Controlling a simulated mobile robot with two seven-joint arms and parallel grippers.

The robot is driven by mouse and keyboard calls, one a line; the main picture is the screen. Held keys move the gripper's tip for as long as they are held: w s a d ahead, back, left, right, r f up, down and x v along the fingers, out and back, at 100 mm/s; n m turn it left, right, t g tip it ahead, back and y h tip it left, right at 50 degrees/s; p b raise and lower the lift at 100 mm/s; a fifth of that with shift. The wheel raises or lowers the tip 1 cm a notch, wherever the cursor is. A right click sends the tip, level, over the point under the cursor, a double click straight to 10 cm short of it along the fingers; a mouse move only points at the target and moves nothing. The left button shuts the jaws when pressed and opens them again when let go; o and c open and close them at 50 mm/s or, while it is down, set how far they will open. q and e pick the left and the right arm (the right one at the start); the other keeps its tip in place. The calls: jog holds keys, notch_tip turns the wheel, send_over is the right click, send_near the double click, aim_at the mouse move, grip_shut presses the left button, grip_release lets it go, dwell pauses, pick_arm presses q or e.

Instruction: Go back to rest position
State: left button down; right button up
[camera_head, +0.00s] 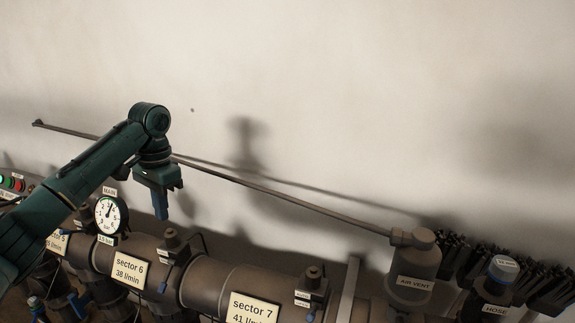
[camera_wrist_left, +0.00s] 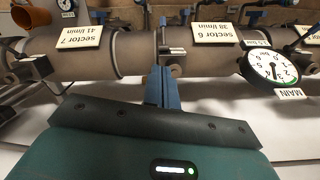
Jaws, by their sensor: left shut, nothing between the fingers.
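My left gripper (camera_head: 161,206) hangs from the green left arm, which comes in from the left in the head view. Its blue fingers point down and are shut with nothing between them. It is above the manifold pipe (camera_head: 220,287), near the sector 6 label (camera_head: 130,269). In the left wrist view the blue fingers (camera_wrist_left: 162,88) are together in front of the pipe, between the sector 7 and sector 6 labels. I cannot tell whether they touch the valve part behind them. My right gripper is not in view.
A round MAIN gauge (camera_head: 110,214) stands left of my gripper. A thin brown rod (camera_head: 290,198) runs along the wall behind the arm to the air vent (camera_head: 413,270). A HOSE fitting (camera_head: 499,285) and dark brushes (camera_head: 545,280) are at right. The upper wall area is clear.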

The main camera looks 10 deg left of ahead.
pick_arm(q)
jog(key=s+d+f+m+t, duration=0.15)
jog(key=s+d+f, duration=0.25)
jog(key=d+f, duration=0.55)
jog(key=s+d+f+m, duration=0.2)
jog(key=s+d+f, duration=0.3)
jog(key=d+f, duration=0.45)
jog(key=s+d+f+n+t+h, duration=0.15)
jog(key=s+d+f, duration=0.25)
jog(key=s, duration=0.4)
jog(key=s+a+r+n+t, duration=0.2)
jog(key=s+a+n, duration=0.2)
jog(key=s, duration=0.7)
jog(key=w+d+f+t+h, duration=0.2)
jog(key=w+d+f+t, duration=0.3)
jog(key=f, duration=0.4)
jog(key=shift+w+d+m+t, duration=0.25)
jog(key=shift+d+m+t, duration=0.15)
jog(key=shift+t, duration=0.3)
